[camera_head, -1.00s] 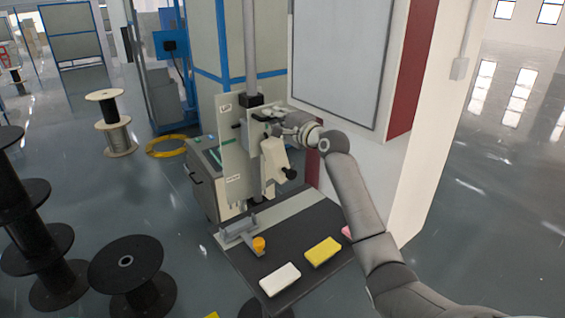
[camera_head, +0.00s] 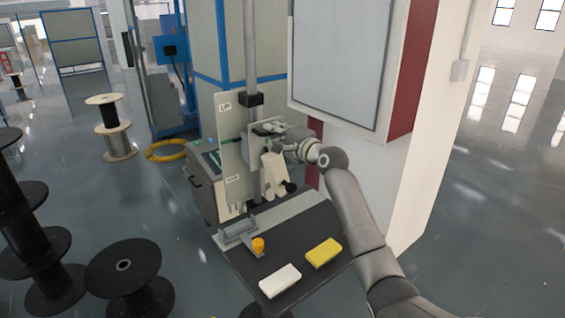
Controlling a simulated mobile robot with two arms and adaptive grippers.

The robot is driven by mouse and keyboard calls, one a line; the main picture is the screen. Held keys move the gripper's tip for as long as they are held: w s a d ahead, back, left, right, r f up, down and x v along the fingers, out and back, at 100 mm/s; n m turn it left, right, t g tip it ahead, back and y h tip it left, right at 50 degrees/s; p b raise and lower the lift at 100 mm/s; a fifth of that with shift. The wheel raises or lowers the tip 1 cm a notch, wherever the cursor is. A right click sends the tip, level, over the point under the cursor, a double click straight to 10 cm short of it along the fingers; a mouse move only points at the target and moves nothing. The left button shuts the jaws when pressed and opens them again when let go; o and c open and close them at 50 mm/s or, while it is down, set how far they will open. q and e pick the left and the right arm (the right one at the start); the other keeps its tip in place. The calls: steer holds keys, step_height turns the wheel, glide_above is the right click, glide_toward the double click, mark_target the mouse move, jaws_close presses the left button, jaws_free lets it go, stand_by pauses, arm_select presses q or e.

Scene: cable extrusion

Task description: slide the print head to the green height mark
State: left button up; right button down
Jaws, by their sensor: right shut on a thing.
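The print head (camera_head: 273,174), a pale beige unit with a black knob, is mounted on a grey vertical column beside an upright pale scale plate (camera_head: 230,112). A thin green mark (camera_head: 230,139) shows faintly on the plate, close to the level of the head's upper part. My right gripper (camera_head: 272,129) is shut on the upper part of the print head; its fingers are small and partly merge with it, so the exact grasp is hard to see. My left gripper is not in view.
A dark table (camera_head: 300,240) below holds a white block (camera_head: 280,281), a yellow block (camera_head: 323,252) and an orange-capped part (camera_head: 258,245). Black spools (camera_head: 125,265) stand on the floor at left.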

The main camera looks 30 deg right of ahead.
steer(key=c, duration=1.4)
jaws_free()
steer(key=shift+o, duration=0.2)
steer(key=shift+s, duration=0.1)
steer(key=s+p, duration=0.3)
steer(key=s, duration=0.4)
steer(key=shift+s+d+p, duration=0.3)
steer(key=shift+s, duration=0.1)
